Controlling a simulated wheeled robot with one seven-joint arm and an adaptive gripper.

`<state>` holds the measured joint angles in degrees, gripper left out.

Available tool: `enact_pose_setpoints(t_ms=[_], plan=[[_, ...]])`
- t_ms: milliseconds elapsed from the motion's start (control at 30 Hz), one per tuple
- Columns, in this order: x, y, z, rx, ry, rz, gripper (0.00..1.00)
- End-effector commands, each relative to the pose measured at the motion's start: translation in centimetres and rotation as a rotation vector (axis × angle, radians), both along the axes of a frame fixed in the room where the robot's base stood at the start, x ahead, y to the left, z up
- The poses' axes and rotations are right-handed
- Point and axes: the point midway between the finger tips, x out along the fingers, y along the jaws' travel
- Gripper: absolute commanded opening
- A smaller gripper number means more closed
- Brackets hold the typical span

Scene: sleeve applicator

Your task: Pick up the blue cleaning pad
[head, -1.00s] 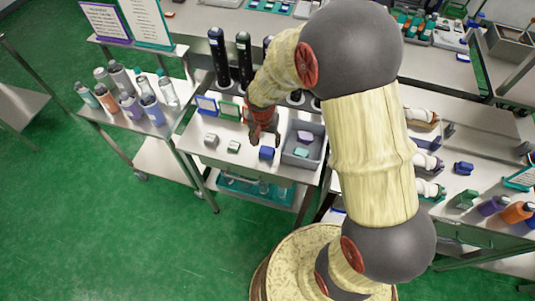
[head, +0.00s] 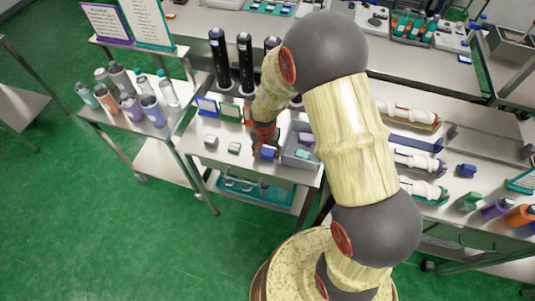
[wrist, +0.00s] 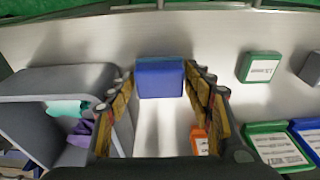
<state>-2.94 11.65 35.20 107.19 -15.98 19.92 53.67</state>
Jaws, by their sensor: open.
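The blue cleaning pad (wrist: 160,78) is a small blue block on the metal table top (head: 215,166). In the wrist view it sits between the tips of my gripper (wrist: 160,95), whose fingers stand open on its left and right. I cannot tell whether either finger touches it. In the head view the blue pad (head: 269,154) shows just below my gripper (head: 262,145), which partly covers it.
A grey bin (head: 300,153) with purple and teal pads stands close to the right of the blue pad. A green pad (head: 234,148) and a grey pad (head: 211,140) lie to the left. Framed cards and tall black bottles (head: 219,60) stand behind.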

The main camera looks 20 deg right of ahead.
Motion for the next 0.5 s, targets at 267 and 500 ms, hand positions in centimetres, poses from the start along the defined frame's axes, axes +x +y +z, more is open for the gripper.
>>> enact_pose_setpoints(t_ms=[267, 500], plan=[[-0.02, 0.01, 0.02, 0.001, 0.001, 0.0, 0.37], [-0.02, 0.01, 0.02, 0.001, 0.001, 0.0, 0.24]])
